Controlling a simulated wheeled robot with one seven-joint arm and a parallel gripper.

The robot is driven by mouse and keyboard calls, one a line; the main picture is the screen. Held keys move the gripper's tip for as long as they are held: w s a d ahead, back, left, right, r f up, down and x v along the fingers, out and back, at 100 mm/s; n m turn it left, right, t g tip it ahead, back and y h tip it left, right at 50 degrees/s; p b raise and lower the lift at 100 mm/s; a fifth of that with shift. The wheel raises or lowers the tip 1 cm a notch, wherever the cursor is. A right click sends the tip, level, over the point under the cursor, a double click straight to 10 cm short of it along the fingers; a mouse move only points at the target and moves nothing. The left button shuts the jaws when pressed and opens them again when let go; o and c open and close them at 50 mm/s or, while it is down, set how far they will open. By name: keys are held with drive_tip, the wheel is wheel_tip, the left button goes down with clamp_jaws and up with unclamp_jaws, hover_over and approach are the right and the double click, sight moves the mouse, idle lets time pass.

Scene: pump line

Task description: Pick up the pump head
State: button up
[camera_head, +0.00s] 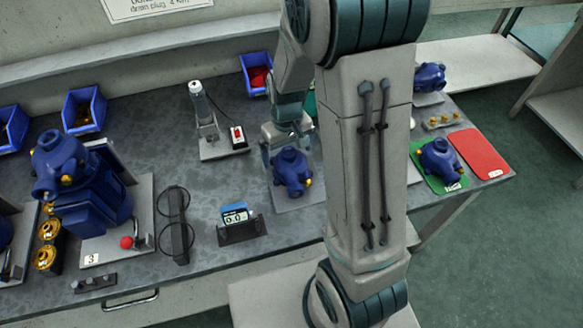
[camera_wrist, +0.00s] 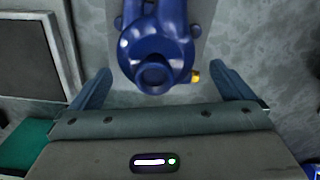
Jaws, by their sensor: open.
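A blue pump head (camera_head: 291,172) with a small brass fitting sits on a grey plate (camera_head: 309,194) in the middle of the bench. In the wrist view the pump head (camera_wrist: 157,48) lies just ahead of my gripper, with its round port facing the camera and the brass fitting at its right. My gripper (camera_head: 284,145) is at the back of this pump head in the head view. In the wrist view its fingers (camera_wrist: 169,84) are spread wide, left and right of the pump head, with nothing between them clearly gripped.
Another blue pump head (camera_head: 440,160) is on a green mat (camera_head: 424,176) beside a red mat (camera_head: 481,153). A third (camera_head: 429,78) stands behind.

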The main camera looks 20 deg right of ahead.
sight(290, 158)
drive_tip(key=f, duration=0.5)
drive_tip(key=shift+s+d, duration=0.15)
drive_tip(key=shift+d, duration=0.1)
drive_tip(key=c, duration=1)
drive_tip(key=shift+c, duration=0.2)
drive_tip(key=shift+r, duration=0.1)
